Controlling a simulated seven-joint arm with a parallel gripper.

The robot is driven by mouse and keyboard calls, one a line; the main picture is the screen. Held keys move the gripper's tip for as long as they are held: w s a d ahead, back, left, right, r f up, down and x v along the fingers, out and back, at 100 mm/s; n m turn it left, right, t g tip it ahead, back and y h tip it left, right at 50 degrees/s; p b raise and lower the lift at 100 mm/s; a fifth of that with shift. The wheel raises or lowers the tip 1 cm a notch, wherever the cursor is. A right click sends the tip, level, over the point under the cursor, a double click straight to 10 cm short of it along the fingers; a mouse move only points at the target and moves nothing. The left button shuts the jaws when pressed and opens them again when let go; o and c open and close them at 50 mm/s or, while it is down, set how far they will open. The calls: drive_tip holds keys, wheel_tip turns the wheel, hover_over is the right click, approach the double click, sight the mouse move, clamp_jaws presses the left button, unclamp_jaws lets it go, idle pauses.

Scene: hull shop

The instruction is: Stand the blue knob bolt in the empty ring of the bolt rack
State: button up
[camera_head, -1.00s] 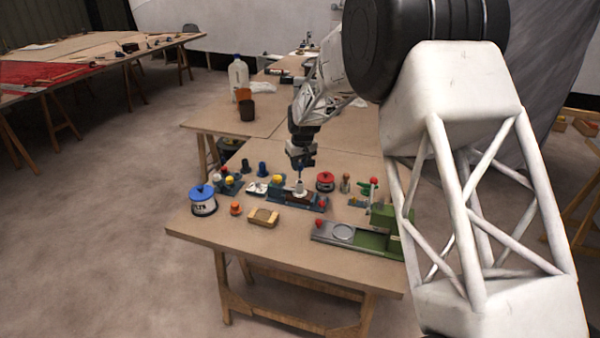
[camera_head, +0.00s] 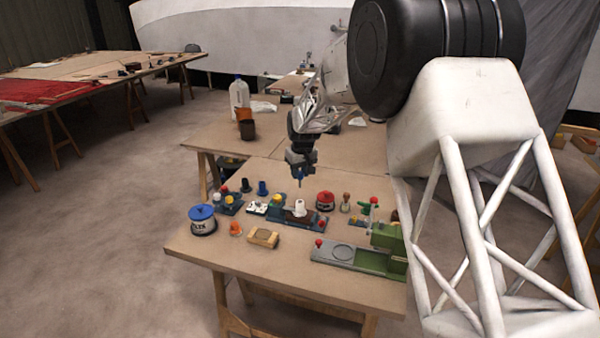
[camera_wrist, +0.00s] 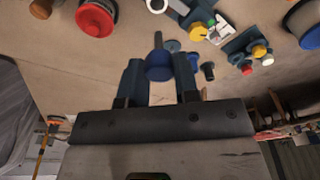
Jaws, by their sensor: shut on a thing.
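My gripper (camera_head: 300,168) is shut on the blue knob bolt (camera_wrist: 158,67). In the wrist view the round blue knob sits between the fingers, with its grey shank pointing away from them. In the head view the thin shank hangs down, above and apart from a white cylinder (camera_head: 299,208) on a blue fixture (camera_head: 289,218). The bolt rack (camera_head: 228,206) appears to be the small blue stand at left, carrying red, yellow and other knobs. It also shows in the wrist view (camera_wrist: 235,46). I cannot make out its empty ring.
A red tin (camera_head: 325,201) and a green machine (camera_head: 385,245) are to the right.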

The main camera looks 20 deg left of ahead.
drive_tip(key=shift+a, duration=0.15)
drive_tip(key=a+f+n, duration=0.2)
drive_tip(key=a+f, duration=0.1)
drive_tip(key=a, duration=1)
drive_tip(key=w+a+f+n, duration=0.1)
drive_tip(key=a+f+n, duration=0.1)
drive_tip(key=a, duration=1.1)
drive_tip(key=shift+w+a+f+n+g, duration=0.3)
drive_tip(key=shift+a+f, duration=0.05)
drive_tip(key=shift+f, duration=0.55)
drive_tip(key=shift+f, duration=0.2)
drive_tip(key=shift+f, duration=2.7)
drive_tip(key=shift+f, duration=0.6)
drive_tip(key=o, duration=0.6)
drive_tip(key=shift+o, duration=0.2)
drive_tip(key=shift+r, duration=0.15)
wheel_tip(320, 180, up, 10)
drive_tip(key=d, duration=0.1)
drive_tip(key=shift+s+d+r, duration=0.25)
drive_tip(key=shift+s+d, duration=0.05)
drive_tip(key=shift+s, duration=0.05)
